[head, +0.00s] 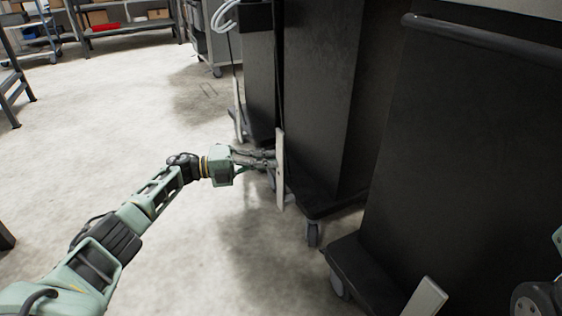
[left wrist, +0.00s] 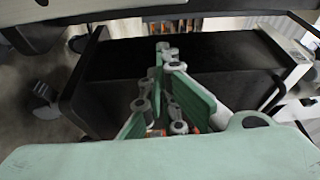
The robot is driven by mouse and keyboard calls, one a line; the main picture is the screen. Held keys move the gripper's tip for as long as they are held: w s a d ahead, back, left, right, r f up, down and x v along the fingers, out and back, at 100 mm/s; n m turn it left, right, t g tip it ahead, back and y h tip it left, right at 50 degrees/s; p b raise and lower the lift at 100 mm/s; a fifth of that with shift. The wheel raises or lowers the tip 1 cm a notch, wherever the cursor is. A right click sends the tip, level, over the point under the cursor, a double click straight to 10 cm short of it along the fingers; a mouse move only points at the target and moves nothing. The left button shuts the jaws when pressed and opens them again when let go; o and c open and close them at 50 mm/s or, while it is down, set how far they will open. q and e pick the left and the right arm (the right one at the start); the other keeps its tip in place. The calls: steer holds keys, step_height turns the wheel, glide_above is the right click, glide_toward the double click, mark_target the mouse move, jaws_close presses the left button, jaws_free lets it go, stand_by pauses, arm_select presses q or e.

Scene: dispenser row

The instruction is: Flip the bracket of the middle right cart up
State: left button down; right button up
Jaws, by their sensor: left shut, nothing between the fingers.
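The middle cart (head: 318,95) is a tall black bin on a dark wheeled base. Its bracket (head: 280,178), a slim pale bar, stands upright at the cart's near left edge. My left gripper (head: 268,158) is shut and empty, its fingertips at the bracket's left side; I cannot tell whether they touch it. In the left wrist view the fingers (left wrist: 165,60) are close together, pointing at a black surface. The right gripper is not in view; a part at the right edge of the head view seems to be my right arm.
A nearer black cart (head: 465,150) with a dark handle bar fills the right side, a pale bracket (head: 427,298) tilted at its base. A farther cart (head: 259,70) has a pale bracket (head: 238,108) too. Open floor (head: 110,115) lies left; shelves (head: 125,20) stand behind.

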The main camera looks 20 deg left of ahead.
arm_select(q)
steer(key=v, duration=0.2)
steer(key=p+v, duration=0.1)
steer(key=v, duration=0.2)
steer(key=shift+s+a+f, duration=0.2)
steer(key=shift+s+a, duration=0.05)
steer(key=shift+s, duration=0.05)
